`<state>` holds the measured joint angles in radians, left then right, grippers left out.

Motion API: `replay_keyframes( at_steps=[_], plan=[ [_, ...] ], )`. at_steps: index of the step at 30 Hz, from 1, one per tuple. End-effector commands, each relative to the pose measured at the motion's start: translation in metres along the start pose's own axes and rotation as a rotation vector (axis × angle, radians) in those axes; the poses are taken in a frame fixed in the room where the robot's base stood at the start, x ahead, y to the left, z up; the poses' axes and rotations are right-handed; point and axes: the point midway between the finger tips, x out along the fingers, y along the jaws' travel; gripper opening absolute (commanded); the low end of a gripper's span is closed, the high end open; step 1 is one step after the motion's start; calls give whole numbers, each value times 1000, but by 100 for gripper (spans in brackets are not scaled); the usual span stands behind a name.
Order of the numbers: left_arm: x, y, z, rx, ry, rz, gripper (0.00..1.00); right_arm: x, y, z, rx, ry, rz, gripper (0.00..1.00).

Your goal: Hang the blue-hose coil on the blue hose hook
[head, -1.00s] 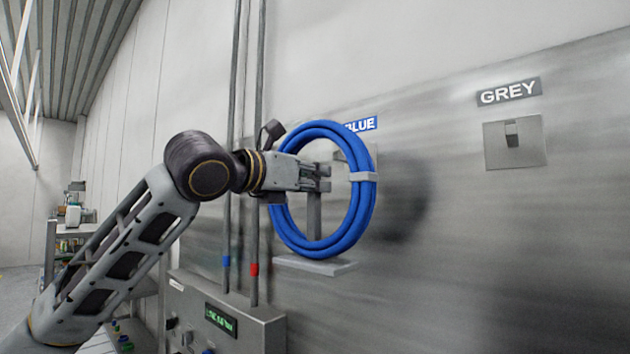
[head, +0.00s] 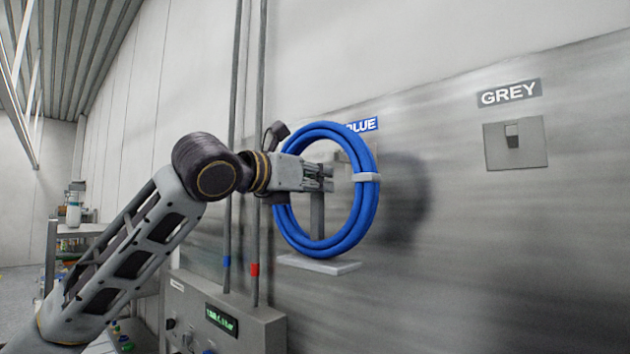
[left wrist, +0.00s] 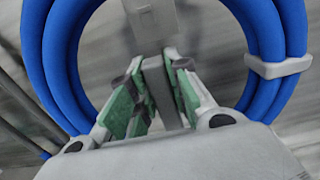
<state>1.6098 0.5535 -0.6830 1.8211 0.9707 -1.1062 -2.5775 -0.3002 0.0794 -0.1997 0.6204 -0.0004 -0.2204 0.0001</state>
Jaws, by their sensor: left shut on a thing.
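The blue-hose coil (head: 369,207) stands upright in front of the steel wall, with a pale clip on its right side. A grey upright bar (head: 317,218) crosses its opening, above a pale plate (head: 322,265) at its bottom. My left gripper (head: 326,178) is shut on the grey bar of the coil; the left wrist view shows the bar (left wrist: 160,88) between its green pads. The blue hose hook is mostly hidden behind the coil and gripper, under the BLUE label (head: 362,125). I cannot tell whether the coil touches the hook. My right gripper is out of view.
A grey hook plate (head: 500,155) under the GREY label (head: 509,93) is empty on the right. Two vertical pipes run left of the coil, above a control box (head: 262,322) with a green display. The wall between the coil and the grey plate is clear.

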Motion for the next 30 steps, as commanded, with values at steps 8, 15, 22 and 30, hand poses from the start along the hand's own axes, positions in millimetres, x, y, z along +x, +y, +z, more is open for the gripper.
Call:
replay_keyframes(
  at_steps=[8,15,22,30],
  plan=[
    [8,0,1,0,-4,0,0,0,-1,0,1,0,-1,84],
    [16,0,1,0,-5,-1,0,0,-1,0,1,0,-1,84],
    [24,0,0,-1,-5,0,0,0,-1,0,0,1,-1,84],
    [33,0,-1,0,-4,-1,0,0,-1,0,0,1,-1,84]
  ],
)
